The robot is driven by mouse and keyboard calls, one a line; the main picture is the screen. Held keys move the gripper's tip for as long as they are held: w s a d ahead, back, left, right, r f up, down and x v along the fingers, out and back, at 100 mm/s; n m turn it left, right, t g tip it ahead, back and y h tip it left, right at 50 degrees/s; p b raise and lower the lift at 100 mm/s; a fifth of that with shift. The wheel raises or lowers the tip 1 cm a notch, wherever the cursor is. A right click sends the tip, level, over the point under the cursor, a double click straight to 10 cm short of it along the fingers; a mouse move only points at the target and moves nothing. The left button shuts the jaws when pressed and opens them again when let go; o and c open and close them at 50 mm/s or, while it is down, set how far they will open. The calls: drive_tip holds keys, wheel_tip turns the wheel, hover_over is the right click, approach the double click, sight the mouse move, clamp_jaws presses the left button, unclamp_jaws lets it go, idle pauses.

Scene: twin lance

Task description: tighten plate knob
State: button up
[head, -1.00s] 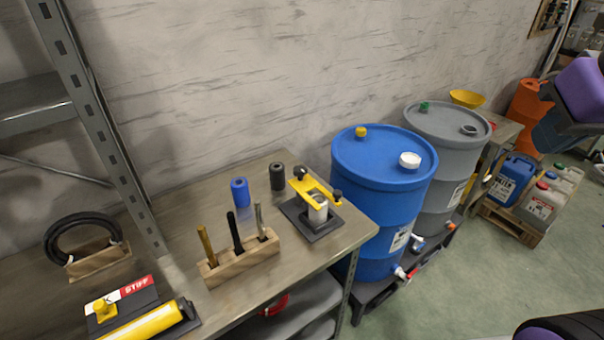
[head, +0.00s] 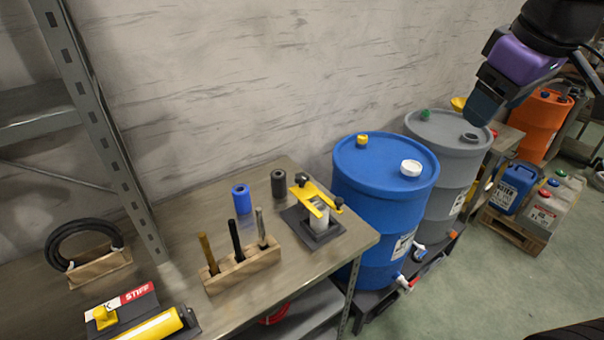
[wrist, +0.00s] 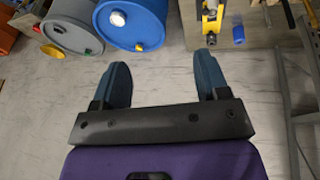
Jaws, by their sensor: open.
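A yellow plate (head: 312,197) with a slotted end lies over a pale cylinder (head: 312,217) on a dark base (head: 322,234) on the workbench. One black knob (head: 338,203) is at its right end and another dark knob (head: 301,178) is at its back end. How tight either knob sits cannot be seen. The yellow plate also shows at the top of the wrist view (wrist: 212,18). My gripper (head: 482,108) is open and empty, high at the upper right of the head view, well away from the plate. Its two spread fingers show in the wrist view (wrist: 162,82).
A blue drum (head: 385,185) and a grey drum (head: 450,145) stand right of the workbench (head: 185,220). A wooden block (head: 240,272) holds upright tools in front of the plate. Blue (head: 241,198) and dark (head: 278,183) cylinders stand behind. A metal shelf post (head: 100,130) rises left.

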drive_tip(key=w+a+f+n+g, duration=0.1)
drive_tip(key=w+a+f+n, duration=0.1)
drive_tip(key=w+a+n, duration=0.6)
drive_tip(key=n+g, duration=0.3)
drive_tip(key=n, duration=1.1)
hover_over(301, 176)
wheel_tip(301, 176, down, 18)
drive_tip(key=f, duration=0.1)
wheel_tip(301, 176, down, 10)
drive_tip(key=shift+r, duration=0.1)
drive_tip(key=shift+m, duration=0.3)
drive_tip(key=c, duration=0.9)
